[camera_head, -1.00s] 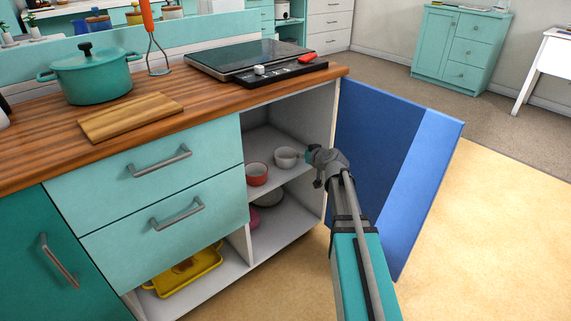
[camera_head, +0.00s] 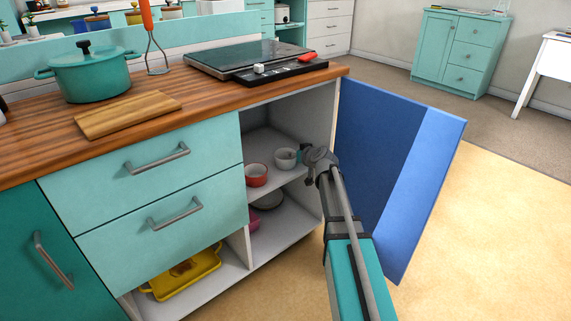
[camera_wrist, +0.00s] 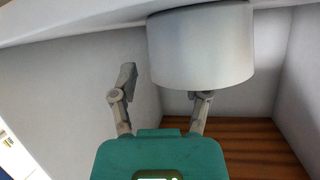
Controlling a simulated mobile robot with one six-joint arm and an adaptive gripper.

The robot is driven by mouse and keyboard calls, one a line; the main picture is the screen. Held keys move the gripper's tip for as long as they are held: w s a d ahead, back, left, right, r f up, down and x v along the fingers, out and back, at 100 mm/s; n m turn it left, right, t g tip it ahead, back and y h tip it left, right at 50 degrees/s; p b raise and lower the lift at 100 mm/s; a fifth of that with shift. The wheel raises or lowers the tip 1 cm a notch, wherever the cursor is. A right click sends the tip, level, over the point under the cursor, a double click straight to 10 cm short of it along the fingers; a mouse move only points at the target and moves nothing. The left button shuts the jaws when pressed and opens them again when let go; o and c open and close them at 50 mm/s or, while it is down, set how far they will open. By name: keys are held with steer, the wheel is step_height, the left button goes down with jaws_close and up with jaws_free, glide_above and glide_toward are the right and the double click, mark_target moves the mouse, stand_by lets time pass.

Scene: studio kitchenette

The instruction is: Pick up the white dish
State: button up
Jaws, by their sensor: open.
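The white dish (camera_head: 285,159) stands upright on the upper shelf of the open cabinet, right of a red bowl. In the wrist view, which looks upside down, the white dish (camera_wrist: 200,45) is large and close. My gripper (camera_head: 302,155) is at the dish's right side in the head view. Its fingers are spread. In the wrist view one finger is clear of the dish on the left. The other finger's tip is hidden behind the dish's rim, and I cannot tell whether it is inside the dish. The dish is not gripped.
The red bowl (camera_head: 256,175) is close on the left. The cabinet's inner side wall is close on the right, and the counter (camera_head: 215,103) is overhead. The blue door (camera_head: 385,150) stands open to the right. A grey plate (camera_head: 269,201) lies on the lower shelf.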

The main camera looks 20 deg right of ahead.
steer(key=shift+x, duration=1.05)
jaws_close()
